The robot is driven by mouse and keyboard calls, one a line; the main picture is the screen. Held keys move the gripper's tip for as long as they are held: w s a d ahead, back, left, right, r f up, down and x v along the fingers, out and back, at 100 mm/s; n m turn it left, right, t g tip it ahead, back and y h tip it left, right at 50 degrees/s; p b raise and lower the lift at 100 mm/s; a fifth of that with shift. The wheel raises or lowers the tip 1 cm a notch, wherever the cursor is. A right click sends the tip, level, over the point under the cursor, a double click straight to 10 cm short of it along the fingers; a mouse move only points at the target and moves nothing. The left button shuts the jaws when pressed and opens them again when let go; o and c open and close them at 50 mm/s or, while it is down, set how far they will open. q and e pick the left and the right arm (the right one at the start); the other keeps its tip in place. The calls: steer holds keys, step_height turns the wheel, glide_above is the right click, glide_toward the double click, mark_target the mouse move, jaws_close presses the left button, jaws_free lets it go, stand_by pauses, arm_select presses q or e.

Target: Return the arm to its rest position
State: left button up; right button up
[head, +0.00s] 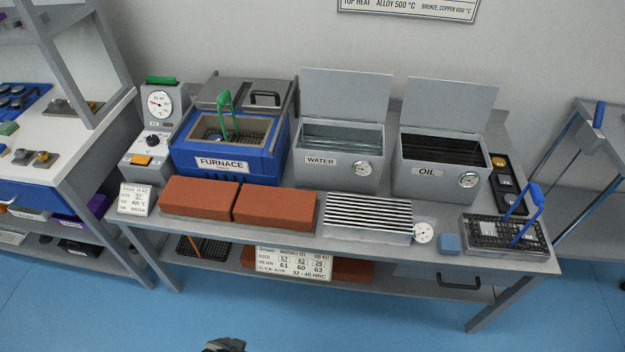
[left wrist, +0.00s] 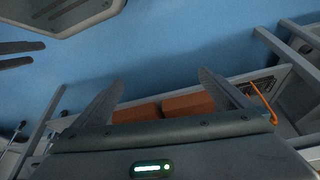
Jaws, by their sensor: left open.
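My left gripper shows in the left wrist view (left wrist: 162,84), with its two fingers wide apart and nothing between them. Behind the fingers are the blue floor and part of a bench. In the head view only a small dark piece of my arm shows at the bottom edge, in front of the bench and above the floor; its fingers cannot be made out. Two dark prongs stick in at the left edge of the left wrist view; I cannot tell whether they are my right gripper. No right arm shows in the head view.
The bench (head: 283,220) carries a blue furnace (head: 190,163), water tank (head: 330,178), oil tank (head: 415,184), two red bricks (head: 199,196), a ribbed block (head: 367,217) and a wire basket (head: 487,231). More bricks lie on its lower shelf. Blue floor (head: 330,320) in front is clear.

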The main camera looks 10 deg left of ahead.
arm_select(q)
steer(key=s+d+f, duration=0.1)
steer(key=s+f, duration=0.2)
steer(key=f, duration=0.7)
steer(key=s+f+t, duration=0.1)
steer(key=s+f, duration=0.2)
steer(key=f, duration=0.8)
steer(key=shift+s+d+h, duration=0.3)
steer(key=shift+d+h, duration=0.1)
